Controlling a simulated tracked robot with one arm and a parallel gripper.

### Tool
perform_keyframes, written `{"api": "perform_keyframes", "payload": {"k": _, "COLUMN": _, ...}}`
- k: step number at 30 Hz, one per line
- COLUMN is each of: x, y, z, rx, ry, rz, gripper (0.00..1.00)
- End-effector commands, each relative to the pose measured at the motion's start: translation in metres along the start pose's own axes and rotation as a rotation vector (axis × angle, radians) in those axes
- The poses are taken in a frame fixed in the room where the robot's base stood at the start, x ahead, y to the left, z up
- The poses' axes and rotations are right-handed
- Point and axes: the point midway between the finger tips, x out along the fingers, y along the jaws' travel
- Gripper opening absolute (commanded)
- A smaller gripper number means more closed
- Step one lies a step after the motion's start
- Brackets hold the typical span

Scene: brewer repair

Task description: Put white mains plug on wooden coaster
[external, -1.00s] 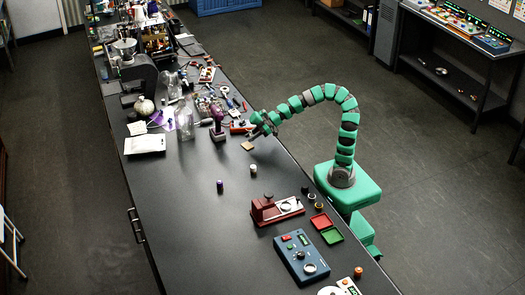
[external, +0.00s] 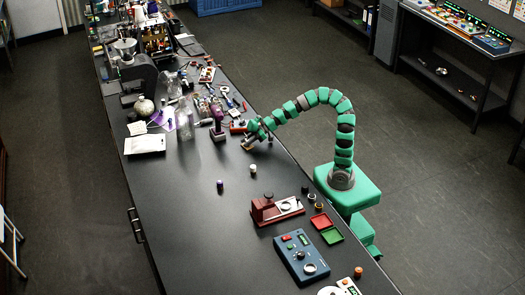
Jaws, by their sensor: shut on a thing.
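The gripper covers part of the coaster. I cannot tell whether the held thing touches the coaster.
A small white cylinder (external: 253,168) and a purple one (external: 220,185) stand nearer. The bench front left is clear.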

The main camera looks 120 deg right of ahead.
Motion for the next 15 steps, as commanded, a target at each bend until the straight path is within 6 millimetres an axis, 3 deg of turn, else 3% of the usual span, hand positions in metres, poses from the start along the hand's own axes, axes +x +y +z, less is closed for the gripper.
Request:
{"api": "perform_keyframes", "payload": {"k": 1, "x": 0.0008, "y": -0.0001, "z": 0.0015, "rx": 0.000, "ry": 0.000, "rz": 0.000, "gripper": 0.31}}
{"api": "perform_keyframes", "payload": {"k": 3, "x": 0.0004, "y": -0.0001, "z": 0.0008, "rx": 0.000, "ry": 0.000, "rz": 0.000, "gripper": 0.50}}
{"api": "perform_keyframes", "payload": {"k": 15, "x": -0.0014, "y": -0.0001, "z": -0.0025, "rx": 0.001, "ry": 0.000, "rz": 0.000, "gripper": 0.50}}
